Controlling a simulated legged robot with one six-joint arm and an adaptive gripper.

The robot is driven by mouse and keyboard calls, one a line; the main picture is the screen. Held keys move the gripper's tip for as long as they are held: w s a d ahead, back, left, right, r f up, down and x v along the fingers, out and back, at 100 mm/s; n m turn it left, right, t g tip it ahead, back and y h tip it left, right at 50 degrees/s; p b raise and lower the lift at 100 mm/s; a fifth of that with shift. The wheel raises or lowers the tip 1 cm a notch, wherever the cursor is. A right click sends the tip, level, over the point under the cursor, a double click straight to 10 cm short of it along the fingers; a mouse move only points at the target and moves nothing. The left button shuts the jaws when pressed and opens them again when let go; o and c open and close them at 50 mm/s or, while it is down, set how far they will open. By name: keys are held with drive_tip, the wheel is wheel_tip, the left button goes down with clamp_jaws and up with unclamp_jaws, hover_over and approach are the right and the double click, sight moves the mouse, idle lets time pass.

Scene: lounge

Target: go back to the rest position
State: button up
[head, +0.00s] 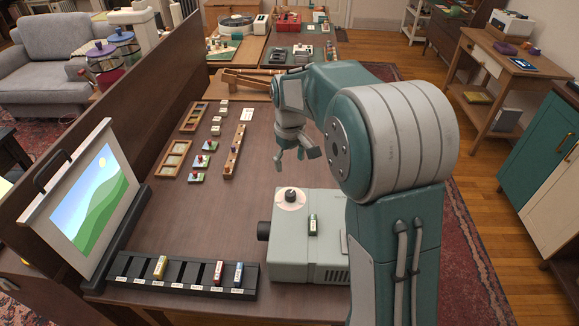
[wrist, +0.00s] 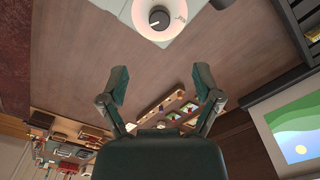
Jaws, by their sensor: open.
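My gripper (head: 297,155) hangs from my bent arm above the brown table (head: 190,225), pointing down, behind the grey projector in the head view. Its fingers are spread with nothing between them. In the wrist view my gripper (wrist: 160,80) shows two dark green fingertips well apart, with bare table between and beyond them. The dial also shows at the top of the wrist view (wrist: 159,18).
A black slotted rack (head: 190,290) along the near edge holds a yellow, a red and a blue slide. A picture screen (head: 85,205) stands at left. Wooden trays (head: 174,160) and small pieces lie farther back. A dark wooden partition (head: 160,95) runs along the table's left.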

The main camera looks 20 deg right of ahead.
idle(0.3)
drive_tip(key=s+r+m+t, duration=0.1)
drive_tip(key=s+r+t, duration=0.1)
drive_tip(key=s+r, duration=0.55)
drive_tip(key=s+r+m+t, duration=0.2)
drive_tip(key=s+m+t, duration=0.1)
drive_tip(key=s, duration=1.7)
drive_tip(key=shift+t, duration=0.3)
